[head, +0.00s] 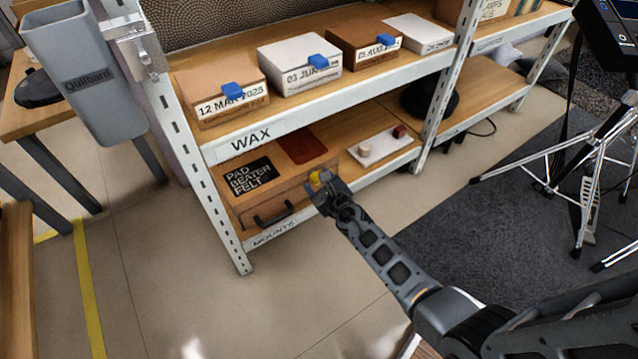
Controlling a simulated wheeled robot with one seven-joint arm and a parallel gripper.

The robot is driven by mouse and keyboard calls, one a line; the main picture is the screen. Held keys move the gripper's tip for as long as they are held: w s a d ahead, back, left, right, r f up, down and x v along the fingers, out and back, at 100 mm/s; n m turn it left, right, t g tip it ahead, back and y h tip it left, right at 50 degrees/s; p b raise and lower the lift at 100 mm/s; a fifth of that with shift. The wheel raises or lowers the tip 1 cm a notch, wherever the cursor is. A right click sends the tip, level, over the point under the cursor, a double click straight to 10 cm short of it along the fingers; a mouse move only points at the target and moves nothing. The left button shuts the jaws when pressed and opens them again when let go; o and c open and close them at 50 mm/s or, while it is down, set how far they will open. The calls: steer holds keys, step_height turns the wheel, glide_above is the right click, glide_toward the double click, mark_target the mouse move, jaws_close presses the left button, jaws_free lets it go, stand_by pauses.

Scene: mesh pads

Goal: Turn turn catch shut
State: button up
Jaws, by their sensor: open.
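A wooden case (290,189) labelled "PAD BEATER FELT" sits on the lower shelf, with a dark handle (270,217) on its front. A small yellow piece (316,179), which looks like the turn catch, shows at the right end of the case front. My gripper (319,190) is open and right at this piece, covering part of it. I cannot tell whether the fingers touch it or straddle it, nor which way the catch is turned.
Above, the shelf marked "WAX" (250,141) carries several dated boxes. A white board with two knobs (381,148) lies right of the case. A grey bin (83,75) hangs at the left post. A tripod stand (590,160) is at right. The floor in front is clear.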

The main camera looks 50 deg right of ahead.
steer(key=shift+c, duration=0.4)
steer(key=c, duration=1)
steer(key=shift+o, duration=0.2)
steer(key=shift+d+m+y, duration=0.1)
steer(key=shift+m+y, duration=0.7)
steer(key=shift+m, duration=0.4)
steer(key=m+t+y, duration=0.1)
steer(key=m+y, duration=0.1)
steer(key=m, duration=0.1)
steer(key=shift+s+d, duration=0.1)
steer(key=m+t+y, duration=0.1)
steer(key=m+y, duration=0.1)
steer(key=m, duration=0.1)
steer(key=shift+f, duration=0.15)
steer(key=shift+m+t+y+b, duration=0.65)
steer(key=shift+m+b, duration=0.2)
steer(key=shift+m, duration=0.65)
